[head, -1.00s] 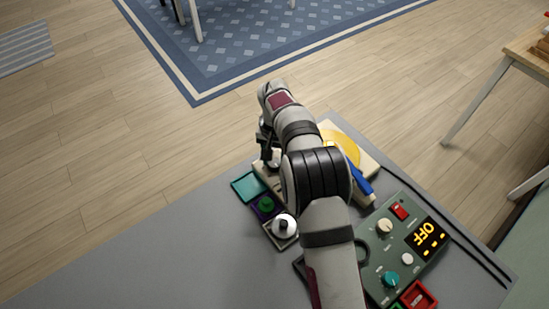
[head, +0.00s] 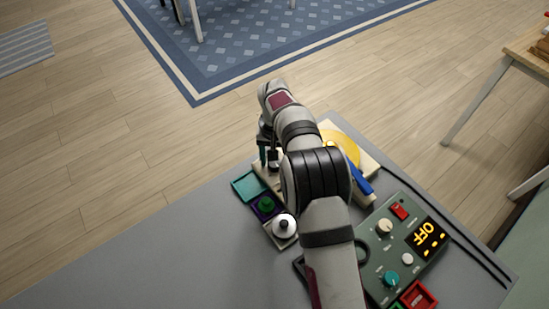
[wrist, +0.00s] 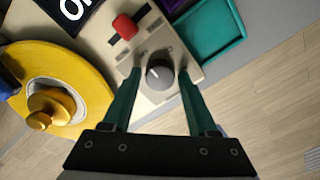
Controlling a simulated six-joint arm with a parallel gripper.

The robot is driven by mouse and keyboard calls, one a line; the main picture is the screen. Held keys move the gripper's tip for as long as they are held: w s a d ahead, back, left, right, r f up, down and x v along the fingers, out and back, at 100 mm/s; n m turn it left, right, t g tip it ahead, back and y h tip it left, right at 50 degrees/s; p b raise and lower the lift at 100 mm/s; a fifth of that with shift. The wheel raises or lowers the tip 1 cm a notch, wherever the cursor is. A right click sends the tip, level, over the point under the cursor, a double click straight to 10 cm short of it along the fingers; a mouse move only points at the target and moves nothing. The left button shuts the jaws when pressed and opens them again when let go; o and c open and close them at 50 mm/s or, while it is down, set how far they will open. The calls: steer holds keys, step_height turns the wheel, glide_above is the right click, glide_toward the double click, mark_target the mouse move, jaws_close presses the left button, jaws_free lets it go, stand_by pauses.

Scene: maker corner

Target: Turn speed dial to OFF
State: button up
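In the wrist view a dark round dial (wrist: 158,75) with a white pointer mark sits on a beige panel (wrist: 120,60). My gripper (wrist: 160,73) has its two green fingers apart, one on each side of the dial, with gaps visible; contact is not clear. A red knob or button (wrist: 124,27) and a black display (wrist: 72,10) are beside it; the display's text is cut off after an "O". In the head view my gripper (head: 268,158) is at the device's left end, and my arm hides the dial and much of the beige device (head: 368,163).
A yellow disc (wrist: 60,85) with a yellow knob is on the beige device. The table's left is clear.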

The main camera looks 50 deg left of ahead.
steer(key=shift+o, duration=1.1)
step_height(320, 180, up, 16)
steer(key=shift+f, duration=0.1)
